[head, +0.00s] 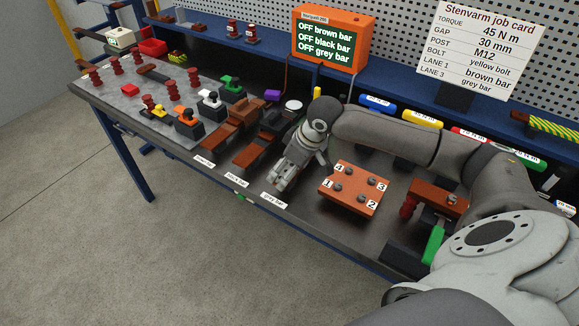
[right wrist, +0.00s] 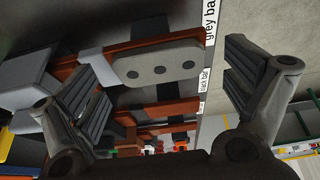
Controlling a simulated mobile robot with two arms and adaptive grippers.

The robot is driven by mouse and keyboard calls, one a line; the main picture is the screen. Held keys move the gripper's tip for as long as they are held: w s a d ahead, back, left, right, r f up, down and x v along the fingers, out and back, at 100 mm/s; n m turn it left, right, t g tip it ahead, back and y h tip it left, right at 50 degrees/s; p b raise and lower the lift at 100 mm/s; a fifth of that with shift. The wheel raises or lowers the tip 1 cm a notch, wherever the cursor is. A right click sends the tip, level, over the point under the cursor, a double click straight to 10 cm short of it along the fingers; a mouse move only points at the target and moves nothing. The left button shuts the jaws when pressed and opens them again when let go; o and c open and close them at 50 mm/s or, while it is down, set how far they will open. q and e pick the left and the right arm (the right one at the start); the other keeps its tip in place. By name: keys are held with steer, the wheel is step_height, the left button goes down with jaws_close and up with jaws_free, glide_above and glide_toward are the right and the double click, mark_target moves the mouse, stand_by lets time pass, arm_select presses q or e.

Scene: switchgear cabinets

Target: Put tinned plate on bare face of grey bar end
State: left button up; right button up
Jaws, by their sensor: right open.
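My right gripper (head: 281,182) is over the front end of the grey bar lane in the head view, pointing down beside the grey bar label (head: 274,201). In the right wrist view its fingers (right wrist: 165,72) are spread wide apart. A grey rounded plate with three dark holes, which looks like the tinned plate (right wrist: 146,64), lies between them in the picture, apart from both fingers. It covers part of a copper-coloured bar (right wrist: 119,47) by the grey bar label. I cannot tell whether plate and bar touch. The head view hides this bar end behind my gripper. My left gripper is out of view.
An orange-brown block (head: 353,190) with numbered posts stands just right of my gripper. The black bar label (head: 237,180) and the brown bar label (head: 204,160) mark lanes to its left. An orange display box (head: 330,42) stands behind. The bench's front edge is close.

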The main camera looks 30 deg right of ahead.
steer(key=shift+r, duration=0.1)
steer(key=b+v, duration=0.1)
steer(key=v, duration=1.1)
